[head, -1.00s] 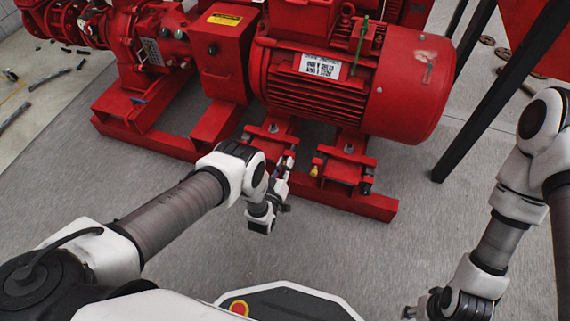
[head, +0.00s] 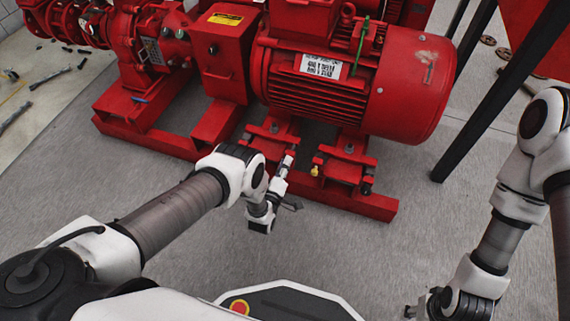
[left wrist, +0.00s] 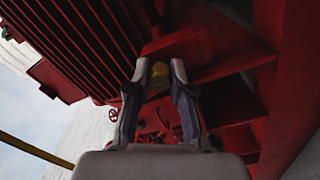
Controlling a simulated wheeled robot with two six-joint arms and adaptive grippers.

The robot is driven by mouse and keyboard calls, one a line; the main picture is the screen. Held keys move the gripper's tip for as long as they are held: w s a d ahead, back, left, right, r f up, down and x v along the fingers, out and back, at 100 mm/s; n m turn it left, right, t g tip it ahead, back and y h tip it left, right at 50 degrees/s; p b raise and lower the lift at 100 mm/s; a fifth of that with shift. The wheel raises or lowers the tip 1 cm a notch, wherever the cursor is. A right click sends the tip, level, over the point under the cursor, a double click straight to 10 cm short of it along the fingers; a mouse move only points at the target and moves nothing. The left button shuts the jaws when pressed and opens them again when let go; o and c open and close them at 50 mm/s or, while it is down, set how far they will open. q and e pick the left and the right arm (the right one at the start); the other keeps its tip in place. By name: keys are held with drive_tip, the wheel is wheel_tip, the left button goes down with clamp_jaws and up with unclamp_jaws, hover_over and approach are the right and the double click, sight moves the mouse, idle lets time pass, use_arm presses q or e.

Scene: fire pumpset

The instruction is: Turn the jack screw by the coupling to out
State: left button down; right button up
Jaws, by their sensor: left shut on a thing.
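My left gripper (head: 286,163) reaches in from the left to the near side of the motor's left foot (head: 270,135), the foot nearer the red coupling guard (head: 228,65). In the left wrist view its two fingers (left wrist: 159,68) are shut on a small yellow jack screw (left wrist: 158,78), seen between them against the red frame. In the head view the gripper hides that screw. A second yellow jack screw (head: 315,171) shows free at the right motor foot (head: 345,173). My right gripper (head: 428,306) is at the bottom edge, partly cut off, away from the pumpset.
The large red motor (head: 350,85) overhangs the feet and the red base frame (head: 370,205). A red pump (head: 150,50) stands at the left. A black post (head: 490,95) rises at the right. The grey floor in front is clear.

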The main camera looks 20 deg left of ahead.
idle(0.4)
use_arm(q)
drive_tip(key=c, duration=1)
unclamp_jaws()
drive_tip(key=shift+s, duration=0.1)
drive_tip(key=s, duration=0.8)
drive_tip(key=shift+a, duration=0.1)
